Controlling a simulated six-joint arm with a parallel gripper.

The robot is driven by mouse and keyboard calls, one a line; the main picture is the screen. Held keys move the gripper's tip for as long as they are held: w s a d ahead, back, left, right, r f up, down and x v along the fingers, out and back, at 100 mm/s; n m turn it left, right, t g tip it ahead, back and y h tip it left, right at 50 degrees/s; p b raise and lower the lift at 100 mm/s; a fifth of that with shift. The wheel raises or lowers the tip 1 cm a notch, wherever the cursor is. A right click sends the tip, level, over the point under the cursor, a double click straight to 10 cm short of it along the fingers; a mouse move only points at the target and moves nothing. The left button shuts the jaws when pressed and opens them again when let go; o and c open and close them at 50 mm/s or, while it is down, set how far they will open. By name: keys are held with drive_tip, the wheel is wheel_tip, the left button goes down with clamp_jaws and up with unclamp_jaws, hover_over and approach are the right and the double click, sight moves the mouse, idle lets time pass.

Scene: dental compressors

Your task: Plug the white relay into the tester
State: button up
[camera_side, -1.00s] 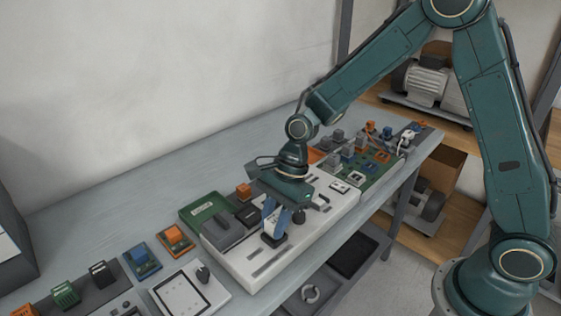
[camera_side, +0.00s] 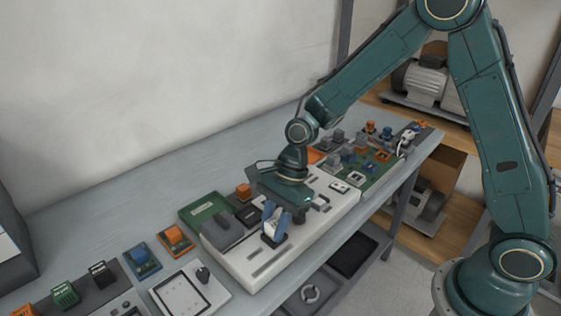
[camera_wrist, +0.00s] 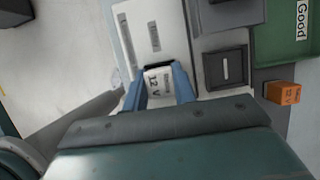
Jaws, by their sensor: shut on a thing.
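My gripper (camera_side: 274,226) has blue fingers and is shut on the white relay (camera_side: 268,231). In the wrist view the gripper (camera_wrist: 161,80) has one finger on each side of the relay (camera_wrist: 159,84), which is marked "12 V". The relay is at a black socket (camera_side: 276,242) on the white tester (camera_side: 243,272). The socket's dark edge (camera_wrist: 158,66) shows just beyond the relay in the wrist view. The fingers and relay hide the contact, so I cannot tell how deep the relay sits.
A green tray (camera_wrist: 291,48) marked "Good" and an orange relay (camera_wrist: 283,93) lie beside the tester. A crowded green board (camera_side: 372,178) lies to the right. Bare bench (camera_side: 110,215) runs along the wall.

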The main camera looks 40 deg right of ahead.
drive_tip(key=shift+f, duration=0.1)
drive_tip(key=o, duration=0.9)
drive_tip(key=shift+c, duration=1.4)
drive_tip(key=shift+o, duration=0.4)
drive_tip(key=shift+f, duration=0.1)
drive_tip(key=shift+o, duration=0.6)
drive_tip(key=shift+r, duration=3.6)
